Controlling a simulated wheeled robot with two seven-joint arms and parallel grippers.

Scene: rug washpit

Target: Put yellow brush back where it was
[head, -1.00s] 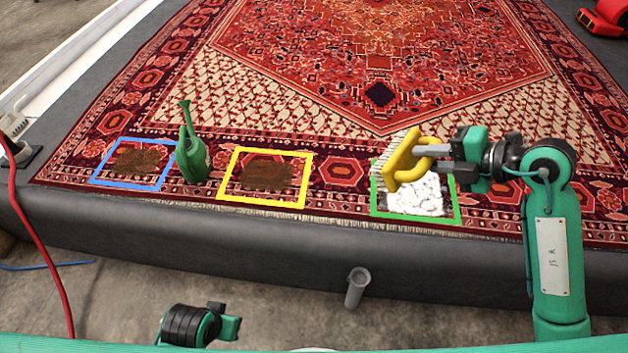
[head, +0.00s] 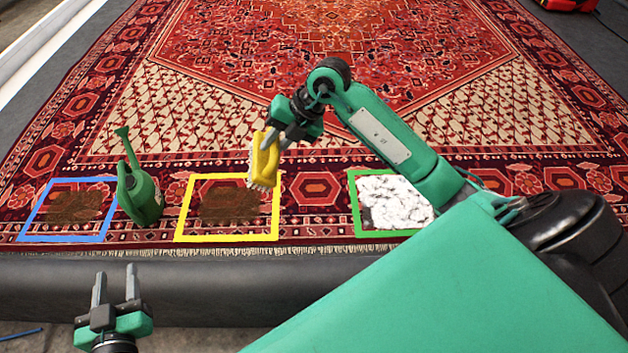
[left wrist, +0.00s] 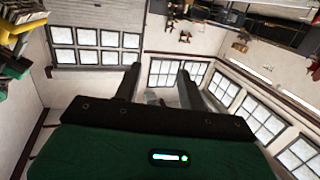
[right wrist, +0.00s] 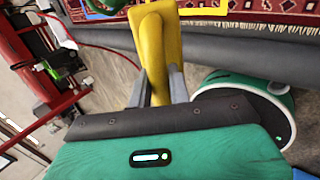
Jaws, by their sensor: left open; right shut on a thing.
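The yellow brush (head: 265,160) is in my right gripper (head: 284,142), bristles toward the lower left, above the top right corner of the yellow square (head: 230,238) on the rug. In the right wrist view the jaws are shut on the handle of the brush (right wrist: 157,40). My left gripper (head: 115,285) is open and empty, in front of the dark edge of the platform. In the left wrist view its fingers (left wrist: 158,85) stand apart with nothing between them. I cannot tell from these frames where the brush stood before.
A green watering can (head: 140,195) stands between the blue square (head: 62,238) and the yellow square, both framing brown stains. The green square (head: 357,215) holds white foam (head: 392,200). The patterned rug (head: 330,60) is clear behind them. A red object (head: 570,5) lies at the back right.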

